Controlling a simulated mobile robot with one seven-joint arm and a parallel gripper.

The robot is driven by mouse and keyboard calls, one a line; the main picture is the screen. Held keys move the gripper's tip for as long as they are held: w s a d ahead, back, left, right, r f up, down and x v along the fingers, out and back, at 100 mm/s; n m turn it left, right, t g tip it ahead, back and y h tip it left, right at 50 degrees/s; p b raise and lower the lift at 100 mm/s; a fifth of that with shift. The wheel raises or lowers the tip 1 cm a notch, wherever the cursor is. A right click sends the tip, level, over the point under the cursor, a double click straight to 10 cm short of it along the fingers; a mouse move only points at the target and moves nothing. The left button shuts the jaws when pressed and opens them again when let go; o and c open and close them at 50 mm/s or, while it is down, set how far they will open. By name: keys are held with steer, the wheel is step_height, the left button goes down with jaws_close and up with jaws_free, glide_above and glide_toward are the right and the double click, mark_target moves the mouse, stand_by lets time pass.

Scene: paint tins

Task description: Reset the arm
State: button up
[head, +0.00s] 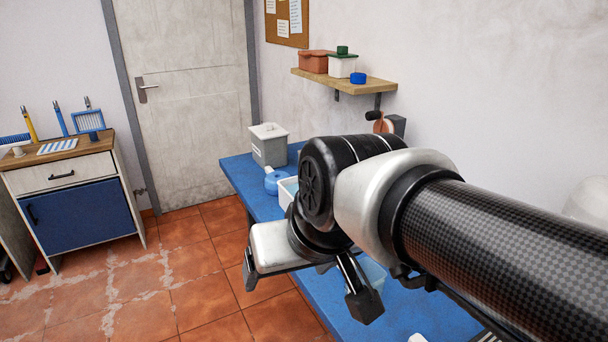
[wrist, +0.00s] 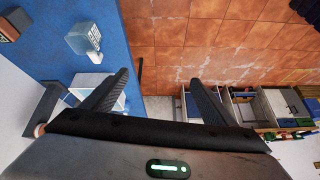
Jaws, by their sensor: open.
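My gripper (head: 307,291) hangs at the end of my bent arm, over the near edge of the blue table in the head view. Its two dark fingers stand apart with nothing between them. In the wrist view my gripper (wrist: 158,77) also shows open and empty, its fingers spread over the table edge and the tiled floor. My arm hides much of the blue table (head: 238,172) in the head view.
A grey bin (head: 268,146) and a blue item (head: 273,182) stand on the table. A wall shelf (head: 345,83) holds several containers. A cabinet (head: 75,205) stands at the left by a door (head: 190,90). The tiled floor (head: 190,270) between is clear.

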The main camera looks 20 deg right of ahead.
step_height(320, 180, up, 13)
steer(key=s+d+p, duration=0.1)
steer(key=s+p, duration=0.1)
steer(key=p, duration=1.1)
steer(key=shift+s+d+f+g+h, duration=0.15)
steer(key=shift+d+g+h, duration=0.15)
steer(key=shift+d+h, duration=0.1)
